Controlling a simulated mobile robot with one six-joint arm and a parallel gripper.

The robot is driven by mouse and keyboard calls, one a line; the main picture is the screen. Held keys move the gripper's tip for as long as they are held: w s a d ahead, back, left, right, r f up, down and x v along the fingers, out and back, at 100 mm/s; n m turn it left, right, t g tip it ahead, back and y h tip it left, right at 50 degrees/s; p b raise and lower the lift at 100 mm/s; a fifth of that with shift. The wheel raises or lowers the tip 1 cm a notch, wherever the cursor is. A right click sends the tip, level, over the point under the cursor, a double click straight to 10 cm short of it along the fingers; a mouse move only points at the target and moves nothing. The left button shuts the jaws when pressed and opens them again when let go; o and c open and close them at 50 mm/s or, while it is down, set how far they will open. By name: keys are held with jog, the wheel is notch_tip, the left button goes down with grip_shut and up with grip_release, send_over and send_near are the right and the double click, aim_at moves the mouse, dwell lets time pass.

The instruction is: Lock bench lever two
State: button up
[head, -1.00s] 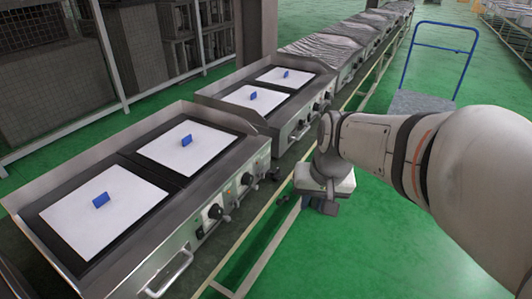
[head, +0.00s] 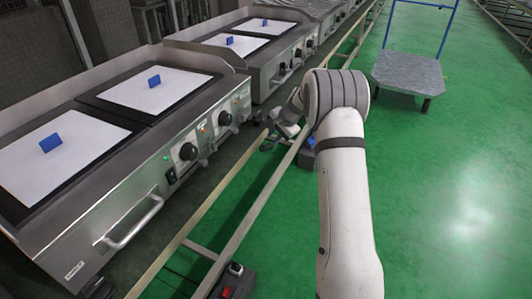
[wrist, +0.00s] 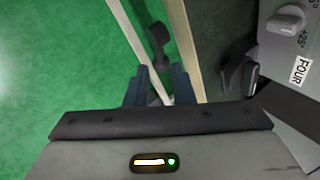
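My gripper (head: 283,128) is low beside the bench's front rails in the head view, partly hidden by my arm. In the wrist view its dark blue fingers (wrist: 159,86) are apart, with a pale rail passing between and below them. A dark lever-like part (wrist: 157,42) lies ahead of the fingertips in the wrist view, near that rail, apart from them. A dark handle-shaped part (wrist: 237,76) is to the right, under a control panel. I cannot tell which part is lever two; no number two is readable.
Steel griddles (head: 165,180) with white sheets and blue tags line the left. The wrist view shows a grey knob (wrist: 286,20) and a FOUR label (wrist: 301,70). A black box with red (head: 235,282) is under the rails. A trolley (head: 408,72) stands at back right; green floor is clear at right.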

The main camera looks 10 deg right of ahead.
aim_at(267, 147)
jog(key=b+x, duration=0.1)
jog(key=x, duration=0.7)
jog(key=shift+d+f+b, duration=0.1)
jog(key=shift+b, duration=0.25)
grip_shut()
